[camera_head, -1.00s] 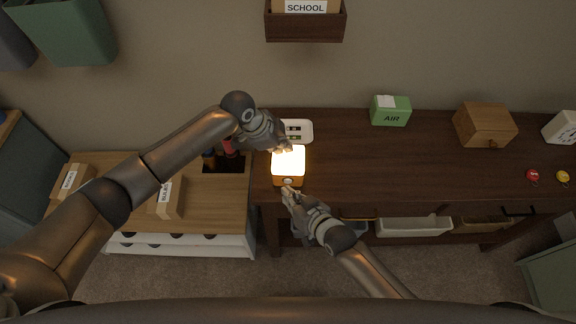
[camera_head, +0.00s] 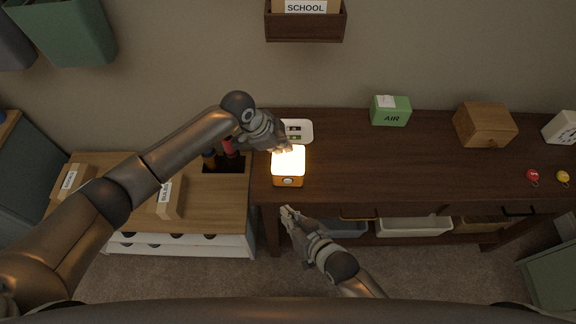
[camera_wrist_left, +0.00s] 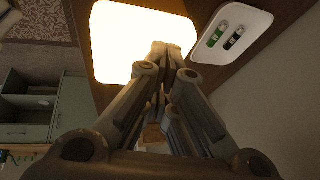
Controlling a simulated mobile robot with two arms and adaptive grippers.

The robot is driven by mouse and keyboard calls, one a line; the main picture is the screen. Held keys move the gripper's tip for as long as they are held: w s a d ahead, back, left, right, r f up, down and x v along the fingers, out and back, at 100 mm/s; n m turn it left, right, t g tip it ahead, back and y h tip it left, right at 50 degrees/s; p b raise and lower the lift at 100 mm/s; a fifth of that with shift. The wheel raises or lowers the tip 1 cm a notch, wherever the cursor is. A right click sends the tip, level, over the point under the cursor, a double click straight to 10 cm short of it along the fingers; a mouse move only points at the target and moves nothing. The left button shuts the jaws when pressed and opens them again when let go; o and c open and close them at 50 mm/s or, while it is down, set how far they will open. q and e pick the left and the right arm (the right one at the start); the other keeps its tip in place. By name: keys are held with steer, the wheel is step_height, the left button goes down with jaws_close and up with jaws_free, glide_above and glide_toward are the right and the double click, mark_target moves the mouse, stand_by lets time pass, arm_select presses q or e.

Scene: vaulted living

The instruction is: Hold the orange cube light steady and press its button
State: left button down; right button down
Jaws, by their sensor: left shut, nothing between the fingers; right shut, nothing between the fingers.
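The orange cube light (camera_head: 288,171) stands on the dark wooden desk near its left end, and its top glows bright. A small round button (camera_head: 289,181) shows on its front face. My left gripper (camera_head: 287,149) is shut at the back edge of the light's glowing top; I cannot tell whether it touches. In the left wrist view the closed fingers (camera_wrist_left: 160,52) overlap the glowing top (camera_wrist_left: 115,40). My right gripper (camera_head: 286,211) is shut and empty, in front of the desk edge and apart from the light.
A white tray with batteries (camera_head: 305,131) lies behind the light. A green AIR box (camera_head: 390,111) and a wooden box (camera_head: 484,125) stand to the right. The desk (camera_head: 350,165) is clear right of the light. A lower wooden cabinet (camera_head: 215,200) adjoins at left.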

arm_select(q)
steer(key=shift+s+a+f, duration=0.15)
steer(key=shift+s+f, duration=0.05)
steer(key=shift+f, duration=0.05)
steer(key=r+p, duration=0.2)
steer(key=shift+w+r+p, duration=0.25)
steer(key=shift+r+p, duration=0.05)
step_height(320, 180, up, 4)
steer(key=p, duration=0.3)
steer(key=shift+f, duration=0.15)
